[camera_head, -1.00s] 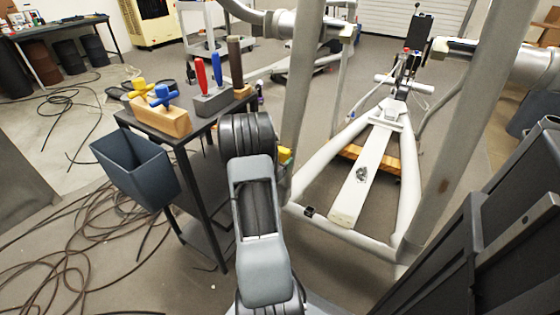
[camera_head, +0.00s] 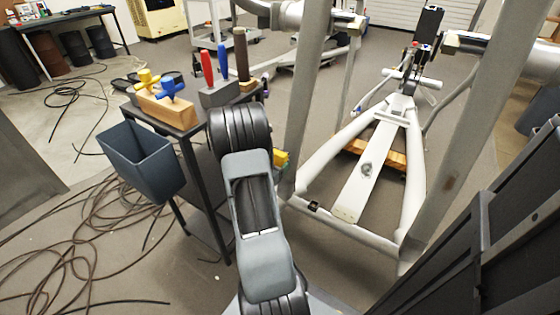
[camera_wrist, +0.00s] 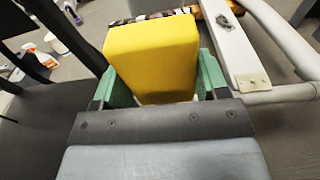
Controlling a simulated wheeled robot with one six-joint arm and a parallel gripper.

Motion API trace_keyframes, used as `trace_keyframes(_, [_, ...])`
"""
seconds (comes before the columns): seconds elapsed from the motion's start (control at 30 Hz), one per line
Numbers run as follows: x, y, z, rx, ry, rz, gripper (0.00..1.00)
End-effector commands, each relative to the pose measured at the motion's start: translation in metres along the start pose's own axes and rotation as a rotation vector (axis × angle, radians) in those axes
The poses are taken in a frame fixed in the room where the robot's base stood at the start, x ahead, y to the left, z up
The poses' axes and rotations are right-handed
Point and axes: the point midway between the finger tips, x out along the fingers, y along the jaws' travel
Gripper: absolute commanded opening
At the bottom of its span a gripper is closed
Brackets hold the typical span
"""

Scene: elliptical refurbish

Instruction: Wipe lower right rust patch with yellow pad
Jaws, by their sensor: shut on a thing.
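My gripper (camera_wrist: 163,72) is shut on the yellow pad (camera_wrist: 152,50), with a green finger on each side of it. In the head view only a small piece of the yellow pad (camera_head: 281,159) shows past my arm, and the gripper is hidden. A small brownish rust patch (camera_head: 449,184) is on the right upright of the grey metal frame (camera_head: 470,130). A dark patch (camera_head: 366,170) marks the white centre beam; it also shows in the wrist view (camera_wrist: 226,22), beyond the pad's right side. The pad appears apart from both patches.
A dark bench at left holds a wooden block (camera_head: 167,110) with coloured handles and a grey block (camera_head: 220,94) with red and blue tools. A grey bin (camera_head: 143,160) hangs at its side. Cables (camera_head: 70,235) cover the left floor. Dark panels stand at the right.

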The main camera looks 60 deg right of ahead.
Motion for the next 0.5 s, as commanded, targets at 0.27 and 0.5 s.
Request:
trace_keyframes(0.27, [-0.0017,-0.0003,0.0003,0.001,-0.002,-0.001,0.45])
trace_keyframes(0.5, [-0.0056,0.0004,0.0,0.001,-0.002,0.0,0.45])
